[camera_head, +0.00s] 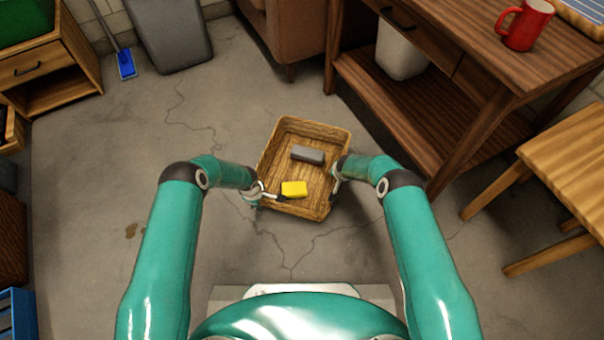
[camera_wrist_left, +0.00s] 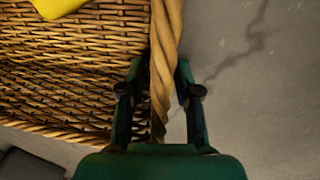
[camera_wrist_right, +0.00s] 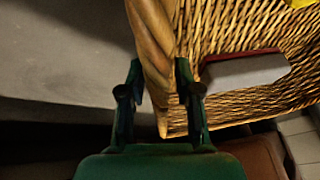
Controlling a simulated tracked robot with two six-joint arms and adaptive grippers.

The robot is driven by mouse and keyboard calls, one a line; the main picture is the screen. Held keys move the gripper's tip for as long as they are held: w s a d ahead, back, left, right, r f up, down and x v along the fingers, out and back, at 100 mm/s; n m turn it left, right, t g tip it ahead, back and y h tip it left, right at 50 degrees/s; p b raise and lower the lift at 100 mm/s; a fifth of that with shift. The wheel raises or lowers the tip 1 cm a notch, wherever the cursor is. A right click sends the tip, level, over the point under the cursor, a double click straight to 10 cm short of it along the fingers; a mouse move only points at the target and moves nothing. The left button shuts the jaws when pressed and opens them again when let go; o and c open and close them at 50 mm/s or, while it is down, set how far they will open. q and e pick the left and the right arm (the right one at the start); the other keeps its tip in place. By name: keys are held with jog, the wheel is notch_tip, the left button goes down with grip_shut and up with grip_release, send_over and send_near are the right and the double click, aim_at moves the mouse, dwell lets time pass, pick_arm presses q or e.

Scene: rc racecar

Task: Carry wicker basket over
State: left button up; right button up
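The wicker basket (camera_head: 290,128) is in the middle of the head view, slightly turned, over the concrete floor. It holds a yellow block (camera_head: 293,189) and a grey block (camera_head: 307,155). My left gripper (camera_head: 256,196) is at its left rim; in the left wrist view its fingers (camera_wrist_left: 160,82) close around the twisted rim (camera_wrist_left: 166,40). My right gripper (camera_head: 337,178) is at its right rim; in the right wrist view its fingers (camera_wrist_right: 160,82) straddle the rim (camera_wrist_right: 150,35). I cannot tell whether the basket's bottom touches the floor.
A wooden desk (camera_head: 450,115) with a red mug (camera_head: 527,25) stands at the right, with a wooden stool (camera_head: 565,150) nearer. A brown armchair (camera_head: 285,35) is behind the basket. A drawer cabinet (camera_head: 50,65) stands at far left.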

jog(key=shift+r, duration=0.1)
pick_arm(q)
notch_tip(320, 180, up, 12)
jog(key=s, duration=0.1)
jog(key=shift+s+a+f, duration=0.2)
jog(key=shift+s+a, duration=0.05)
jog(key=shift+s, duration=0.05)
pick_arm(e)
jog(key=v, duration=1.1)
jog(key=shift+s+r, duration=0.2)
jog(key=shift+r, duration=0.15)
